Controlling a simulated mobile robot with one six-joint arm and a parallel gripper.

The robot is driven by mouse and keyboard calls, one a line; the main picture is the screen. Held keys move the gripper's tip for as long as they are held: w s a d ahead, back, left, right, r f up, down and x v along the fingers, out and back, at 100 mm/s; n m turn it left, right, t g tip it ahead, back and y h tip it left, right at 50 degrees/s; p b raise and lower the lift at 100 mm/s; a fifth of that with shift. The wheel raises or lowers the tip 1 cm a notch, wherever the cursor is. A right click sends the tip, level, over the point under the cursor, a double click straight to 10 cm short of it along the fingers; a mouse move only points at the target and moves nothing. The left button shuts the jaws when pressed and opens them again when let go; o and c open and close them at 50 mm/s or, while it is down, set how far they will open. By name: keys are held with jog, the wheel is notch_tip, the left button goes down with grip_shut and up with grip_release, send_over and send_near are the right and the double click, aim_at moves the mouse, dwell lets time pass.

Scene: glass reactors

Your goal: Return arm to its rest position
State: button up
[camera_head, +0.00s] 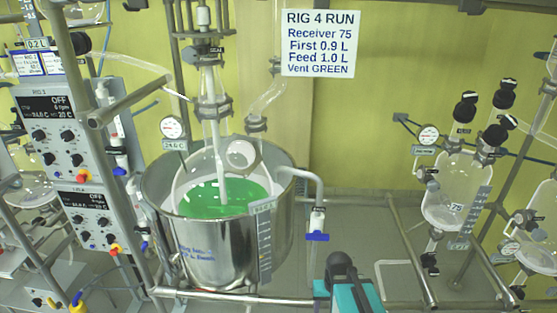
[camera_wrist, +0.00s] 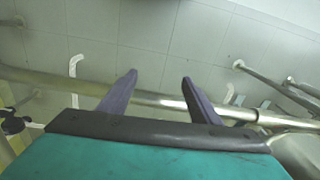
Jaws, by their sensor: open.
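My gripper (camera_wrist: 158,80) shows in the wrist view with two dark purple fingers spread apart and nothing between them. It points down over the grey tiled floor, with a horizontal metal rail (camera_wrist: 150,98) crossing behind the fingers. In the head view, a teal and black part of my arm (camera_head: 350,290) shows at the bottom, right of centre. It is in front of the rig and to the right of the steel vessel (camera_head: 215,245). The fingertips cannot be made out in the head view.
The steel vessel holds green liquid (camera_head: 225,197), with a blue-handled tap (camera_head: 317,225) on its right. Control boxes (camera_head: 65,130) stand at left. A glass receiver (camera_head: 452,200) marked 75 hangs at right. A sign (camera_head: 318,43) reads RIG 4 RUN. Floor between vessel and receiver is clear.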

jog(key=s+f+g+b, duration=0.6)
jog(key=s+f+b, duration=0.5)
jog(key=s+f, duration=1.5)
notch_tip(320, 180, down, 4)
jog(key=shift+r, duration=0.1)
jog(key=c, duration=0.7)
jog(key=shift+o, duration=0.2)
